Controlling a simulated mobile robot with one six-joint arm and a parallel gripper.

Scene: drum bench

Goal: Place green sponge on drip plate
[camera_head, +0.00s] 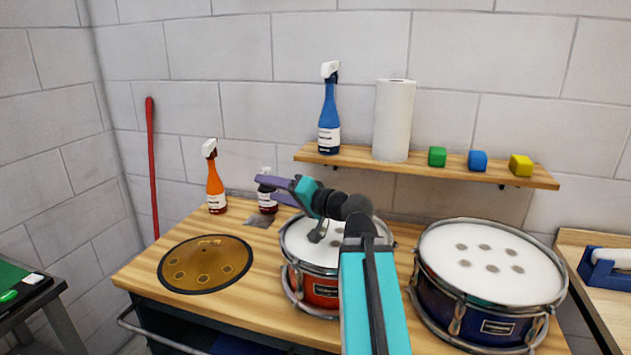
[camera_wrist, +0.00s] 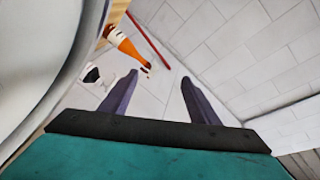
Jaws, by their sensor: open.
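The green sponge appears to be the green block (camera_head: 437,157) on the wooden shelf, left of a blue block and a yellow block. I cannot tell for sure which thing is the drip plate. A small flat grey piece (camera_head: 234,222) lies on the bench by the bottles, and a brown round plate (camera_head: 205,264) with dark dimples lies in front of it. My gripper (camera_head: 265,190) is open and empty above the back of the bench, pointing left near the dark bottle. Its purple fingers also show apart in the wrist view (camera_wrist: 160,77).
An orange spray bottle (camera_head: 215,180) and a dark bottle (camera_head: 267,192) stand at the back left. A red drum (camera_head: 320,290) and a blue drum (camera_head: 480,320) fill the middle and right. A blue spray bottle (camera_head: 329,115) and paper roll (camera_head: 393,120) stand on the shelf (camera_head: 350,157).

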